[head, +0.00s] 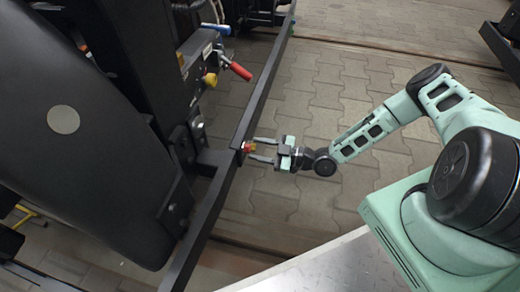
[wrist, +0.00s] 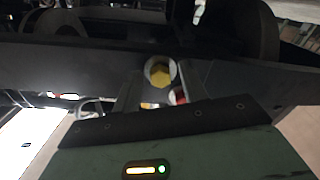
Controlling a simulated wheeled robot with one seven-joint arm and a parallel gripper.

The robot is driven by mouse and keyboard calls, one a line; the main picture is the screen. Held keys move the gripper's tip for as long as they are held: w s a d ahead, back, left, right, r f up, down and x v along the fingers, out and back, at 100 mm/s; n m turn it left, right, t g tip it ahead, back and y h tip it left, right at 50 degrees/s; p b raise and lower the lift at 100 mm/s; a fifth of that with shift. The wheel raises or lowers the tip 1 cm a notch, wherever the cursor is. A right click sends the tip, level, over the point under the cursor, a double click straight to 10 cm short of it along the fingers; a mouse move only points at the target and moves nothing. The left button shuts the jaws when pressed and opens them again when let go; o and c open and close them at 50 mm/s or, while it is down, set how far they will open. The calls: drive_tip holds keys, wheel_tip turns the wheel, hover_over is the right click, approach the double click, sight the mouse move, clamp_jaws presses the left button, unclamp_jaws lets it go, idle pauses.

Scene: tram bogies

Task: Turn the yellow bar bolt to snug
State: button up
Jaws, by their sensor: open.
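The yellow bar bolt (wrist: 160,76) is a hex head on a pale round washer, set in the dark bar (wrist: 80,68). In the head view the bar (head: 262,95) runs along the bogie's side, and a small yellow and red spot (head: 247,147) shows on it by my fingertips. My gripper (head: 255,149) is open, its two fingers pointing at the bar. In the wrist view the fingers of my gripper (wrist: 167,85) stand on either side of the bolt head, apart from it as seen. I cannot tell how deep they reach.
A red handle (head: 240,71) and a yellow knob (head: 210,79) stick out from the bogie farther back. Paved floor (head: 330,85) is clear around my arm. A grey plate (head: 330,270) lies at the bottom.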

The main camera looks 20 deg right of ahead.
clamp_jaws()
drive_tip(key=shift+m, duration=0.3)
drive_tip(key=m, duration=0.7)
drive_tip(key=m+p, duration=0.1)
drive_tip(key=m, duration=1.3)
drive_tip(key=shift+s+a+r+m+p, duration=0.15)
drive_tip(key=shift+s+m+p, duration=0.15)
drive_tip(key=shift+m+p, duration=0.1)
unclamp_jaws()
